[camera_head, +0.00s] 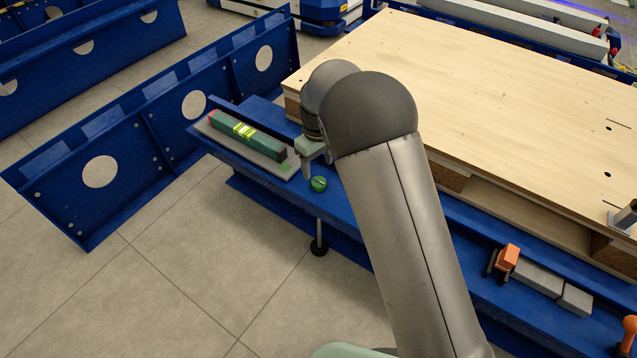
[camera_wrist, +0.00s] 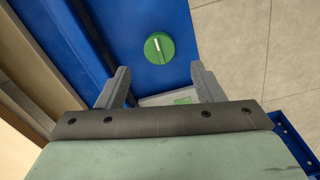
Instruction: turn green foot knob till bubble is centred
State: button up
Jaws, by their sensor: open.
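The green foot knob (camera_head: 319,184) sits on the blue beam, above a threaded foot with a dark pad. In the wrist view the knob (camera_wrist: 159,47) is a green disc with a pale mark across it, ahead of the fingertips. My gripper (camera_wrist: 158,82) is open and empty, its two fingers apart and short of the knob. In the head view my gripper (camera_head: 308,170) is just left of the knob, partly hidden by my arm. The spirit level (camera_head: 246,136), green with a yellow vial, lies on a grey plate. The bubble is too small to place.
A wooden deck (camera_head: 500,85) lies right of the blue beam (camera_head: 343,212). An orange clamp-like part (camera_head: 508,257) and grey blocks (camera_head: 537,277) sit further along the beam. A blue frame with round holes (camera_head: 150,127) stands at left. Open tiled floor (camera_head: 180,270) lies in front.

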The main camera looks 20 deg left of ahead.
aim_at(318, 180)
notch_tip(318, 180, down, 7)
jog(key=shift+r+b, duration=0.2)
jog(key=shift+b, duration=0.75)
jog(key=c, duration=1)
